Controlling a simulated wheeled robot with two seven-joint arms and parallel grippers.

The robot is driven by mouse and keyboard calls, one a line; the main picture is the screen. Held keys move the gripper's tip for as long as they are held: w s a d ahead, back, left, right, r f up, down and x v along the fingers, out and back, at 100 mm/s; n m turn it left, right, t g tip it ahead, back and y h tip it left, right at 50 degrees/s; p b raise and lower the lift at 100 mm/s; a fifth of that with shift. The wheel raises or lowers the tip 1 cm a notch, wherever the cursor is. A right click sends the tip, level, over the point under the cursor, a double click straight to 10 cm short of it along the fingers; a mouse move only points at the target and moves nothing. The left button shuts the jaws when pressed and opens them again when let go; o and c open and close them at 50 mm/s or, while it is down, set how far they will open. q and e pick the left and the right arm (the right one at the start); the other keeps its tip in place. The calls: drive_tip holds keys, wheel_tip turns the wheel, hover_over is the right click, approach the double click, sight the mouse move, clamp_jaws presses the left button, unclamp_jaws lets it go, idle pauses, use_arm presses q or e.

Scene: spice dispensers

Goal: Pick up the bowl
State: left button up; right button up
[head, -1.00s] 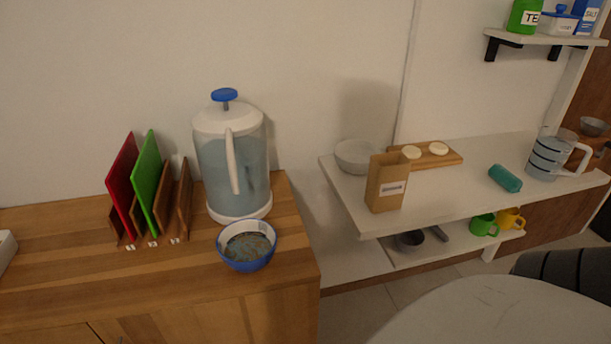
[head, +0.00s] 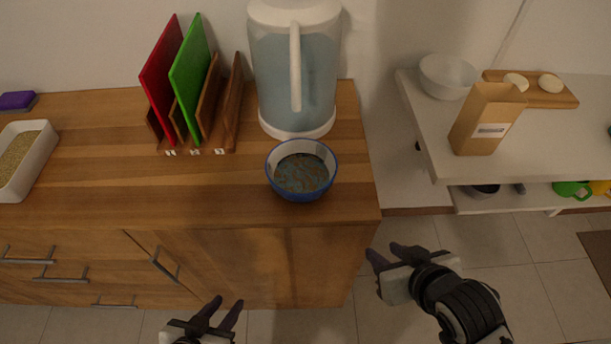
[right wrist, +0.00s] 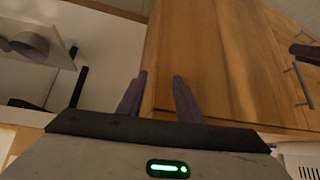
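The bowl (head: 301,172) is blue outside with a pale inner wall and a bluish-brown patterned bottom. It stands upright on the wooden cabinet top near its front right edge, just in front of the pitcher. My left gripper (head: 223,306) is low at the bottom of the head view, open and empty, in front of the cabinet and below the bowl. My right gripper (head: 386,270) is in front of the cabinet's right end, lower and to the right of the bowl. In the right wrist view its two fingers (right wrist: 158,95) are apart with nothing between them. The bowl is not visible there.
The pitcher (head: 296,75) stands right behind the bowl. A rack (head: 196,148) with red and green boards is to the left, and a white tray (head: 48,160) further left. A white shelf table (head: 425,125) carries a paper bag (head: 488,120) and a pale bowl (head: 447,76).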

wheel_tip(320, 180, up, 4)
drive_tip(key=t+y, duration=0.3)
drive_tip(key=t, duration=0.1)
approach(334, 158)
drive_tip(key=shift+s+d+f+n+b, duration=0.3)
drive_tip(key=shift+s+d+f+b, duration=0.15)
drive_tip(key=shift+s+d+f, duration=0.2)
drive_tip(key=shift+y, duration=0.6)
drive_tip(key=w+a, duration=0.2)
drive_tip(key=w, duration=0.1)
drive_tip(key=w+a+f, duration=0.1)
drive_tip(key=shift+w+p, duration=0.15)
drive_tip(key=shift+p, duration=0.15)
drive_tip(key=x, duration=0.4)
drive_tip(key=shift+w+d+r+p, duration=0.15)
drive_tip(key=shift+w+d+p, duration=0.05)
drive_tip(key=shift+w+p, duration=0.1)
drive_tip(key=shift+w+a+f, duration=0.15)
drive_tip(key=shift+w+f, duration=0.05)
drive_tip(key=shift+w, duration=0.15)
